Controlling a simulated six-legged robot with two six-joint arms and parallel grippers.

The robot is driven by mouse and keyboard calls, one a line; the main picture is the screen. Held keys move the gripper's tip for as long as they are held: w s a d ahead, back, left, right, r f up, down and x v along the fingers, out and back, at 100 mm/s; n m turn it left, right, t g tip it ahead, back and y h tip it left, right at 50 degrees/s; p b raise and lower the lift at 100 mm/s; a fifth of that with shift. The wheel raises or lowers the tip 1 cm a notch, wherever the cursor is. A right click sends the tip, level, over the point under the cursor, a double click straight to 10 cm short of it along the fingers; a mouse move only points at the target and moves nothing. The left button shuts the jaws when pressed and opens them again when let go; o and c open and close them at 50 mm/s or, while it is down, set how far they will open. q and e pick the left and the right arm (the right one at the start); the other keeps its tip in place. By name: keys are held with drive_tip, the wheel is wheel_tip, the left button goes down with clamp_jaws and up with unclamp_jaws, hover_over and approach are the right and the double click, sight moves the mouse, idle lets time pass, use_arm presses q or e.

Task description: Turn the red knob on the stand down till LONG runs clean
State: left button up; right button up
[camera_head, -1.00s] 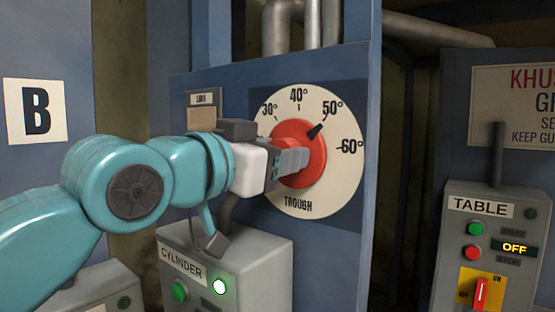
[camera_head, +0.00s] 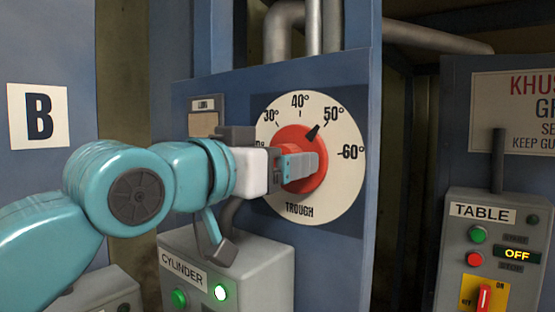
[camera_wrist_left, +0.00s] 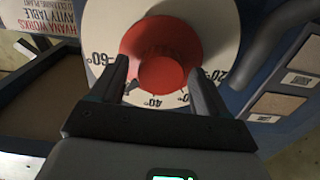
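The red knob (camera_head: 318,165) sits at the middle of a round white dial (camera_head: 345,190) marked TROUGH, on a blue stand. Its black pointer (camera_head: 314,130) points near 50°. My left gripper (camera_head: 302,166) is at the knob's front and hides part of it. In the left wrist view, the knob's round red hub (camera_wrist_left: 162,76) lies between the two fingers of my left gripper (camera_wrist_left: 160,70). The fingers are apart, with gaps seeming to show on both sides of the hub. A small plate (camera_head: 206,104) is at the stand's upper left; its lettering is too small to read surely. My right gripper is out of view.
A grey CYLINDER box (camera_head: 255,260) with a lit green lamp stands below my left wrist. A grey TABLE box (camera_head: 455,245) at right shows OFF and has a red switch. A panel marked B (camera_head: 38,115) is at left.

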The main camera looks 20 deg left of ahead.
use_arm(q)
drive_tip(key=shift+s+a, duration=0.1)
drive_tip(key=b+v, duration=0.3)
drive_tip(key=v, duration=1.3)
drive_tip(key=shift+b, duration=0.4)
drive_tip(key=shift+s, duration=0.1)
